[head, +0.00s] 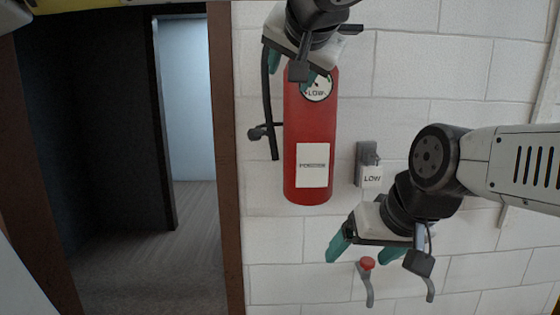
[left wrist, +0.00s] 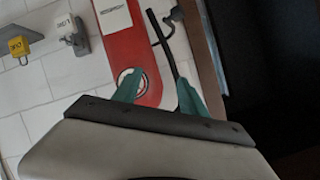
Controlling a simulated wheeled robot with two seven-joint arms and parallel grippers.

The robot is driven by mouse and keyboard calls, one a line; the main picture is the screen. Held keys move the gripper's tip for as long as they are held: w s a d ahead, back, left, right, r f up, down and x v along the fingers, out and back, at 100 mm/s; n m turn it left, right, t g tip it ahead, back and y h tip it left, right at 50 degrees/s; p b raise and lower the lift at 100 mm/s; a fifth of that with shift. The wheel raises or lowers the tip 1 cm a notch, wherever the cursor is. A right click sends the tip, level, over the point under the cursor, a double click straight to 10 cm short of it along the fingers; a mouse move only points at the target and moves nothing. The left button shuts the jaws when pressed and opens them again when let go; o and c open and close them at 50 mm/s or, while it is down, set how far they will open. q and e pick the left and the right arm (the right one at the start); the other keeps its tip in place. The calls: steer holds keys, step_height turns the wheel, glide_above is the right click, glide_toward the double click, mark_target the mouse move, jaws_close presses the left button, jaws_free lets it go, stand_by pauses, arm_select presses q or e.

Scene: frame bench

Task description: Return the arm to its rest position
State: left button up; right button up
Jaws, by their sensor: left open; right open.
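My left gripper (head: 292,72) is at the top of the head view, in front of the upper part of the red fire extinguisher (head: 313,125). It is open and empty, and its teal fingers also show in the left wrist view (left wrist: 160,95), with the extinguisher (left wrist: 125,50) beyond them. My right gripper (head: 368,250) is open and empty, at lower right in front of the white block wall. It hangs below and right of the extinguisher.
A gauge marked LOW (head: 316,88) is on the extinguisher. A grey wall hook (head: 367,155) carries a white LOW tag (head: 371,178). The doorway (head: 190,110) stands open at left.

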arm_select(q)
steer(key=s+a+f+g, duration=0.2)
steer(key=a+f+g, duration=0.3)
steer(key=a+f, duration=0.9)
steer(key=s+a+f+n+g+h, duration=0.1)
steer(key=s+f, duration=0.3)
steer(key=f, duration=0.4)
steer(key=s+a+f+n+g+h, duration=0.1)
steer(key=s+f+n+h, duration=0.2)
steer(key=f, duration=0.5)
steer(key=shift+s+a, duration=0.15)
steer(key=shift+s, duration=0.7)
steer(key=shift+f, duration=0.1)
